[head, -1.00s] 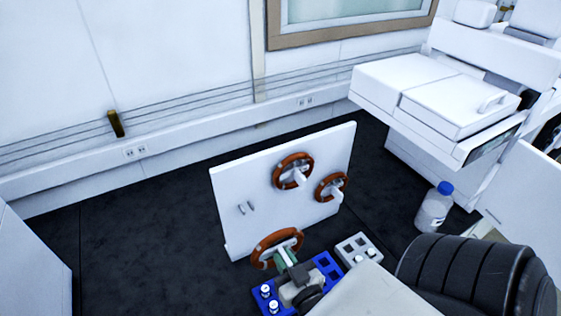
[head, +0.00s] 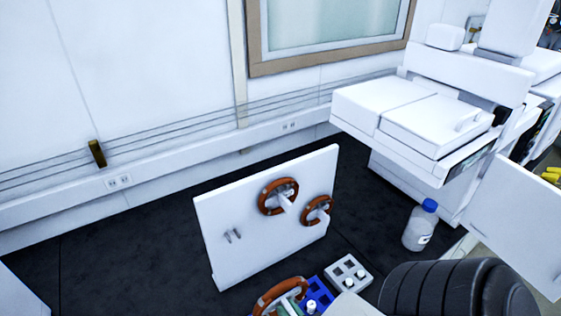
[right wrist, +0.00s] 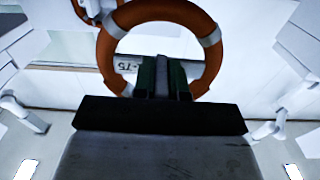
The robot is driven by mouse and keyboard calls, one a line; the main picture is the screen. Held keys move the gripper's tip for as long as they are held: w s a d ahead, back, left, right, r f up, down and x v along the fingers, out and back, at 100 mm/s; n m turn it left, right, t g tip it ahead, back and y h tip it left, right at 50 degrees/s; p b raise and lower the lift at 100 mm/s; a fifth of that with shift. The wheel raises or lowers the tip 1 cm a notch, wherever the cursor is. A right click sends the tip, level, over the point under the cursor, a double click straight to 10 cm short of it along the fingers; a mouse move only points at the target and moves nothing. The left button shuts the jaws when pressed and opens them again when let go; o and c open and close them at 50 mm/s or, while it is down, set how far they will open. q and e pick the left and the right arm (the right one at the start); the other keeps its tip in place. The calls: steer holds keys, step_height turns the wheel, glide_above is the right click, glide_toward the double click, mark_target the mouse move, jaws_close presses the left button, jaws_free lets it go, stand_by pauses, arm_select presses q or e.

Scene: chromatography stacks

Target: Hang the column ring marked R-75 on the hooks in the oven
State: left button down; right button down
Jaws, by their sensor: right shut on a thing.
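My right gripper (right wrist: 162,78) is shut on an orange-brown ring with grey bands (right wrist: 213,62), held upright in front of the fingers. Its white tag (right wrist: 126,65) reads "-75"; the start is partly hidden. In the head view this held ring (head: 268,296) is at the bottom edge, in front of the white board. Two other rings, a larger one (head: 264,203) and a smaller one (head: 306,216), hang on the board. A white instrument (head: 400,158) stands at right with an open door panel (head: 520,225); its oven interior and hooks are hidden. My left gripper is out of view.
The white board (head: 240,265) has a pair of empty pegs (head: 232,236). A blue rack (head: 313,284) and a grey rack (head: 345,270) with vials stand at its front right. A blue-capped bottle (head: 420,228) stands before the instrument. Dark bench left of the board is clear.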

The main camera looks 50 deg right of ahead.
steer(key=v, duration=1.1)
steer(key=shift+w+d, duration=0.1)
steer(key=shift+w, duration=0.05)
